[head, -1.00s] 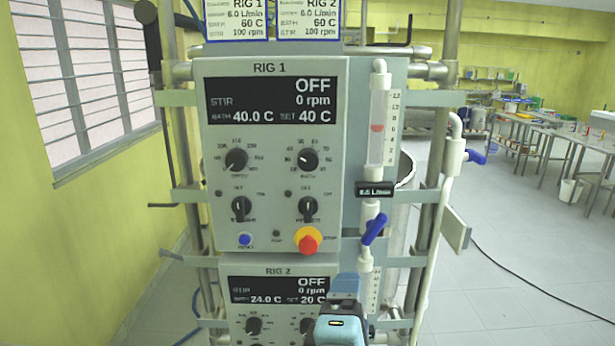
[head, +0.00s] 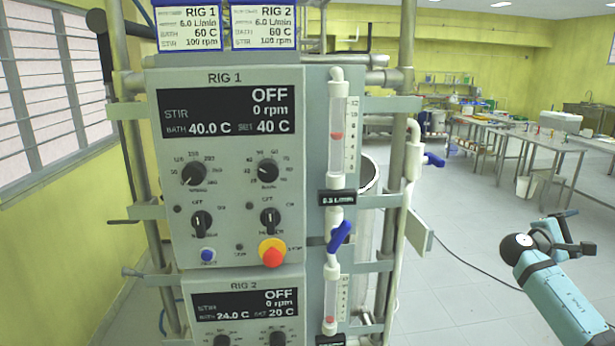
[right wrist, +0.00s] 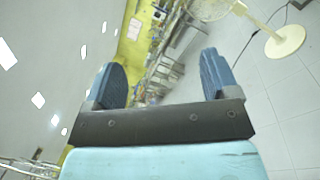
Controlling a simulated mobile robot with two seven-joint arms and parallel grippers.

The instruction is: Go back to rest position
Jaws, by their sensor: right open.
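My right gripper (head: 582,230) is at the right of the head view, out over open floor and clear of the rig. Its two blue fingers show in the right wrist view (right wrist: 160,75), spread apart with nothing between them. The RIG 1 panel (head: 215,240) stands at the left, reading OFF, 0 rpm, bath 40.0 C, set 40 C. Below it is the RIG 2 panel (head: 210,285), reading OFF, 0 rpm, bath 24.0 C, set 20 C. My left gripper does not show in either view.
A flow tube (head: 337,125) and a blue valve handle (head: 340,236) are on the rig's right side. White piping (head: 411,160) stands beside them. Metal tables (head: 535,140) stand at the back right. The floor (head: 460,285) between rig and arm is clear except for a cable.

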